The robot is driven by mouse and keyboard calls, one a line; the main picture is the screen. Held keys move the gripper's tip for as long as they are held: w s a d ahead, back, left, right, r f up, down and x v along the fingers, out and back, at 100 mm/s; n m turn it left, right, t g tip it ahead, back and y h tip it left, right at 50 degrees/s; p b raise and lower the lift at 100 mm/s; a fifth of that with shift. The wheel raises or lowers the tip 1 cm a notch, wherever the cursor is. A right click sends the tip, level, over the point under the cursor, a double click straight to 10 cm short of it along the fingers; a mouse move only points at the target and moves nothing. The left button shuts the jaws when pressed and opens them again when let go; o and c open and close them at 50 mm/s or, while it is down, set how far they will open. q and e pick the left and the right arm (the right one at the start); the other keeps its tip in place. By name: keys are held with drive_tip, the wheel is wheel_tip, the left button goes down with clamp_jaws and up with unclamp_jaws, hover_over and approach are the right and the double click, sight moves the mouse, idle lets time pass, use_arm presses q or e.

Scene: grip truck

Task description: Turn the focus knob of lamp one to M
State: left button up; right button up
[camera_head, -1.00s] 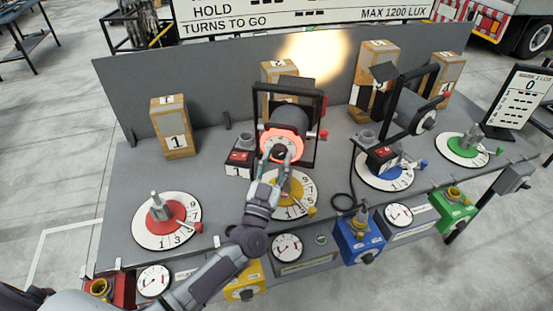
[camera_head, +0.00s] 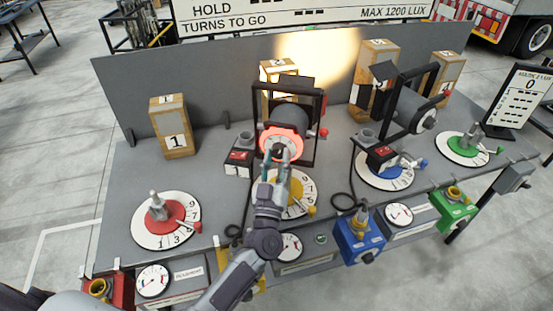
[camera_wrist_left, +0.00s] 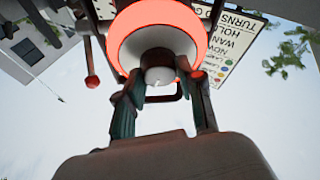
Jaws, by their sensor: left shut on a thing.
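The lit lamp (camera_head: 290,113) stands on the bench in a dark frame above a yellow-centred dial (camera_head: 297,192). A red glowing ring (camera_head: 268,134) circles its back end; the ring (camera_wrist_left: 157,18) also shows large in the left wrist view. A focus knob (camera_wrist_left: 159,75) with a pale round end sticks out from the ring's centre. My left gripper (camera_head: 283,153) is shut on the knob; its fingers (camera_wrist_left: 163,82) sit on either side of it in the wrist view. The knob's markings cannot be read. My right gripper is not in view.
A second lamp (camera_head: 411,108) stands right, over a blue-centred dial (camera_head: 385,172). A red-centred dial (camera_head: 167,220) lies left, a green-centred one (camera_head: 466,150) far right. A numbered wooden block (camera_head: 174,127) stands at left. A light spot (camera_head: 318,57) falls on the back panel.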

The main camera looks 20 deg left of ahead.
use_arm(q)
drive_tip(key=shift+d+n+g+y, duration=0.1)
drive_tip(key=shift+n+g+y, duration=0.2)
drive_tip(key=shift+n+y, duration=0.85)
drive_tip(key=shift+n+g+y, duration=0.25)
drive_tip(key=shift+n+g, duration=0.05)
drive_tip(key=shift+n, duration=1.65)
drive_tip(key=o, duration=1.1)
drive_tip(key=shift+o, duration=0.2)
drive_tip(key=shift+s, duration=0.1)
drive_tip(key=v, duration=1.2)
drive_tip(key=shift+d+r, duration=0.1)
